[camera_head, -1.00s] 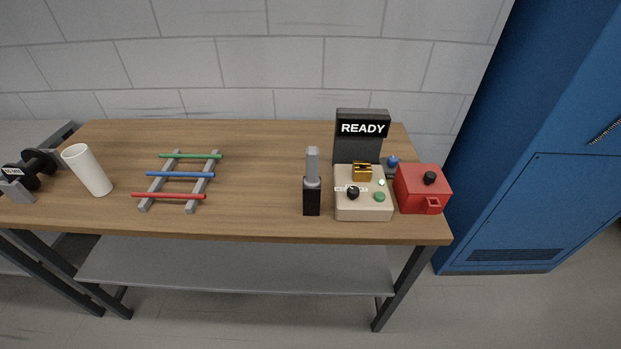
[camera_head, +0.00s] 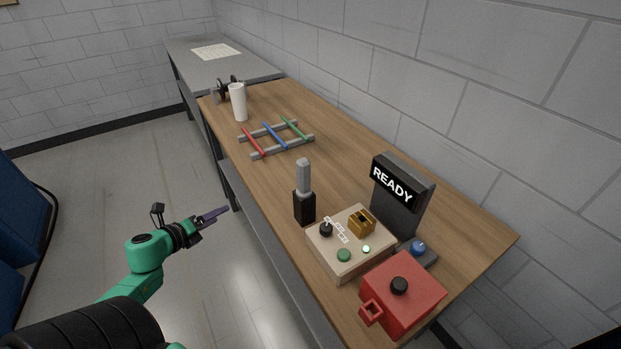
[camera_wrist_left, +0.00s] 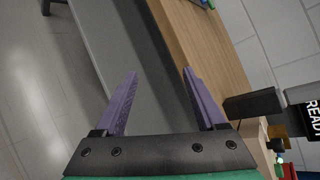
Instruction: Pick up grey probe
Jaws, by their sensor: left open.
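The grey probe (camera_head: 304,174) stands upright in a black holder (camera_head: 305,208) on the wooden table, left of the beige control box. In the left wrist view a dark block with a grey end (camera_wrist_left: 253,104) at the right appears to be the holder and probe. My left gripper (camera_head: 222,213) is open and empty, beyond the table's left edge and left of the probe. Its purple fingers also show apart in the left wrist view (camera_wrist_left: 160,92), with the lower shelf and floor behind them. My right gripper is not in view.
The beige box (camera_head: 345,262) with knobs, a READY display (camera_head: 398,195) and a red box (camera_head: 405,300) crowd the near end of the table. A rack with coloured rods (camera_head: 275,138) and a white cup (camera_head: 238,103) stand farther back. The table edge lies between gripper and probe.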

